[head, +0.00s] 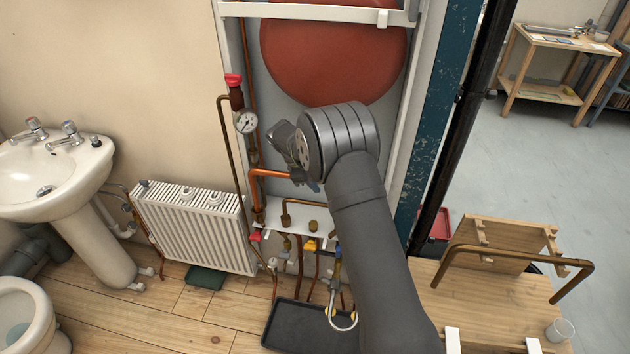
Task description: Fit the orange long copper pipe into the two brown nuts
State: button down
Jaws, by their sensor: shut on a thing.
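The orange copper pipe (268,173) is held by my gripper (305,178) in front of the boiler panel. Its visible part runs left from the jaws, then bends downward. Its lower left end is near a brown nut (259,217); I cannot tell whether it is inside or just above it. My gripper is shut on the pipe, with the fingertips small and partly covered by my wrist. The pipe's right end and the second nut for it are hidden behind my arm or too small to tell.
A small brown bent pipe (300,203) sits beside the hold, above the white manifold plate. A pressure gauge (246,122) and a red-capped valve (233,82) stand close on the left. A black tray (300,326) lies below. Another bent pipe (520,253) is over the right bench.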

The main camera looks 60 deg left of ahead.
jog(key=c, duration=1.2)
grip_release()
jog(key=shift+r, duration=0.1)
jog(key=v, duration=1.7)
jog(key=shift+s+r, duration=0.15)
jog(key=x, duration=1)
jog(key=shift+f, duration=0.25)
